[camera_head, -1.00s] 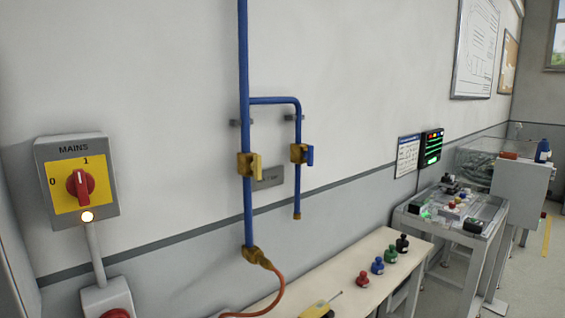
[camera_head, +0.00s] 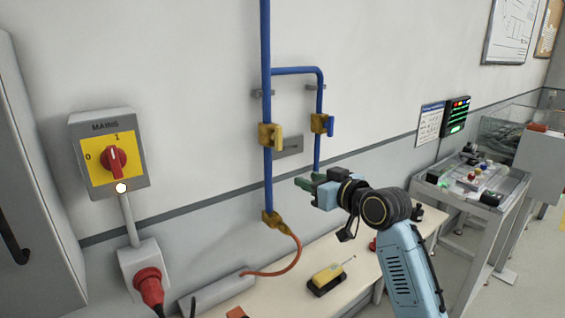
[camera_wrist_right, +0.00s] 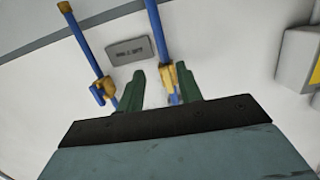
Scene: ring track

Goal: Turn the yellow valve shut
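The yellow valve (camera_head: 277,137) is on the main vertical blue pipe; its yellow handle stands upright, along the pipe. In the right wrist view the yellow valve (camera_wrist_right: 168,78) shows beyond the fingers, partly covered by one. My right gripper (camera_head: 303,183) is in front of the wall, below and right of the valve in the head view, apart from it. In the right wrist view my right gripper (camera_wrist_right: 160,70) is open, with nothing between its green fingers. My left gripper is out of view.
A blue-handled valve (camera_head: 324,124) is on the branch pipe, close right of the yellow one. A grey label plate (camera_head: 288,147) lies between the pipes. The mains switch box (camera_head: 113,190) is on the left. A bench (camera_head: 275,305) with a yellow tool (camera_head: 328,274) stands below.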

